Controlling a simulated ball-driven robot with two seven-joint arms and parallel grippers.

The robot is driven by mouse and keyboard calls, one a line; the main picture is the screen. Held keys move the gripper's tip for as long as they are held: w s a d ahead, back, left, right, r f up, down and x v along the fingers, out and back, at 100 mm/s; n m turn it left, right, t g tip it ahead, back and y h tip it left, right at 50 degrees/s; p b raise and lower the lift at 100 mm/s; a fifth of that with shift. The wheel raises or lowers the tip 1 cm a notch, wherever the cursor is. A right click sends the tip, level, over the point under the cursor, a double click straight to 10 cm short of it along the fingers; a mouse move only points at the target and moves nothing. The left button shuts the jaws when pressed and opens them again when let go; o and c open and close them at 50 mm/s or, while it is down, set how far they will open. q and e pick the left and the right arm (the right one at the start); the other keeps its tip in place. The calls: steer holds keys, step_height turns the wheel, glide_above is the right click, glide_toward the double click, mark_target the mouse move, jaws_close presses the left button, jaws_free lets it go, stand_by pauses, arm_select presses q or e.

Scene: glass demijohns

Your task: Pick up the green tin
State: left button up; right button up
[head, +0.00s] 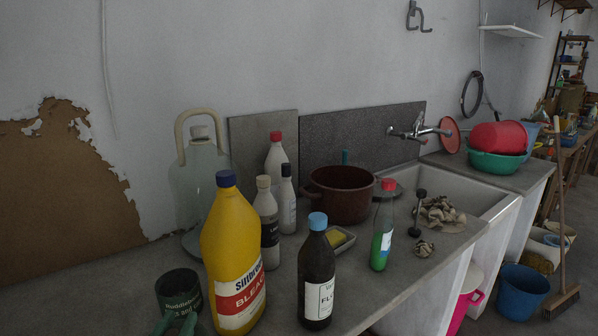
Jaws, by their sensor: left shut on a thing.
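The green tin (178,291) is a dark green, open-topped cylinder with pale lettering, low at the left of the head view. It looks upright. My left gripper (179,321) comes in from the bottom edge and is shut on the near side of the tin. The gripper and the picture's edge hide the tin's lower part, so I cannot tell whether it touches the surface below. My right gripper is not in view.
A yellow bleach bottle (232,258) stands close to the tin's right. A dark brown bottle (317,275), a green-bottomed bottle (382,238) and a brown pot (341,193) stand farther right. A glass demijohn (196,180) is behind. The grey surface left of the tin is clear.

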arm_select(q)
steer(key=shift+s+f, duration=0.2)
steer(key=shift+f, duration=0.3)
steer(key=shift+h, duration=0.3)
steer(key=r, duration=0.1)
steer(key=w+r, duration=0.1)
steer(key=r, duration=0.1)
steer(key=w+r, duration=0.1)
steer(key=shift+w+a+r, duration=0.15)
steer(key=shift+w+r, duration=0.1)
steer(key=shift+r, duration=0.15)
steer(key=w+a+r+m+h, duration=0.1)
steer(key=w+a+r, duration=0.1)
steer(key=w, duration=0.5)
steer(key=shift+w+a+m+h, duration=0.15)
steer(key=shift+a+m+h, duration=0.2)
steer(key=shift+a, duration=0.5)
